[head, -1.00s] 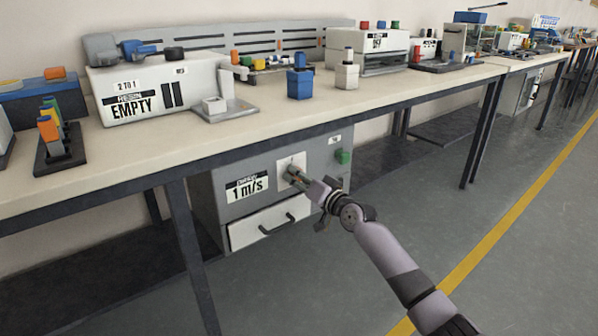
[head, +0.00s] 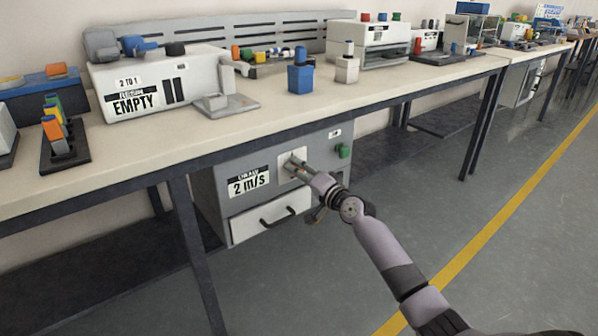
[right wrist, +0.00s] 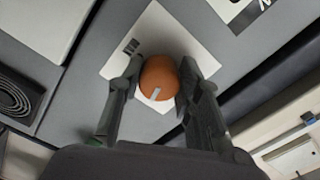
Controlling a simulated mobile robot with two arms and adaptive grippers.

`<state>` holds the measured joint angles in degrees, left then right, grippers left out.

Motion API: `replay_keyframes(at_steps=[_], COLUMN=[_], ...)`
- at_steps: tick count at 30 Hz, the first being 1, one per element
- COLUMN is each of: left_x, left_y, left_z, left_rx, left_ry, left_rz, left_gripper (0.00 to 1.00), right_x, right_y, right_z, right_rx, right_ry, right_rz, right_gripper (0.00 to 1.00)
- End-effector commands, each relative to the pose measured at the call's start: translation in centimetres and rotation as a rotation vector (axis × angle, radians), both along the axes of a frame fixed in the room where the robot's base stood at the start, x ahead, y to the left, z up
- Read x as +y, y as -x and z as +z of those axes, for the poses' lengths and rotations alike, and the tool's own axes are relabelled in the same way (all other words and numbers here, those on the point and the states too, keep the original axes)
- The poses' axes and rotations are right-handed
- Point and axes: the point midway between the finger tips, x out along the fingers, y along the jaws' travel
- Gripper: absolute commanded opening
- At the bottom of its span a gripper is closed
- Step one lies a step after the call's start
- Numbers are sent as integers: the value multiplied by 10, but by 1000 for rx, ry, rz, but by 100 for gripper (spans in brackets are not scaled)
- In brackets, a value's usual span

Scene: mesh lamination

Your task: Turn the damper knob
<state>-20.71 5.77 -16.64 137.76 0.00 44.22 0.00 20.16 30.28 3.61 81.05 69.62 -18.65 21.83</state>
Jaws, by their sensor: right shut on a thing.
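The damper knob (right wrist: 157,74) is round and orange-brown with a pale pointer mark, seen in the right wrist view on a white plate (right wrist: 164,32). My right gripper (right wrist: 160,84) has one finger on each side of it and is shut on it. In the head view the right gripper (head: 298,168) reaches the white plate on the grey cabinet (head: 222,172) under the bench, and the fingers mostly hide the knob. My left gripper is not in view.
The bench top (head: 290,113) overhangs the cabinet, and a bench leg (head: 190,240) stands at its left. A white drawer (head: 271,217) with a dark handle lies below the knob. A green button (head: 343,151) is to the right. Floor at right is clear.

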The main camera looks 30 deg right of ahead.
Motion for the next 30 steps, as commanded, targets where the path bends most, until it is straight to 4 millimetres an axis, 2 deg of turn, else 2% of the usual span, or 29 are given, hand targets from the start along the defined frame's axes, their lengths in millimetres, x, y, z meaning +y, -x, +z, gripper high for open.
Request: replay_keyframes(at_steps=[8, 9, 17, 26, 30], left_x=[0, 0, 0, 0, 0], left_y=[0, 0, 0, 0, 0], left_z=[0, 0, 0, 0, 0], left_rx=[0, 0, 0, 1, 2], left_ry=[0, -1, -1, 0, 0], left_rz=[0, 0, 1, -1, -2], left_gripper=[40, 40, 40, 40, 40], right_x=[-1, -1, -1, 0, -1], right_y=[0, 0, 0, 0, 10], right_z=[1, 1, 1, 0, -1], right_rx=[-3, -3, -1, -1, 1], right_ry=[1, 1, 2, 2, 3], right_rz=[-3, -3, -2, -1, 0], right_gripper=[4, 34, 52, 52, 52])
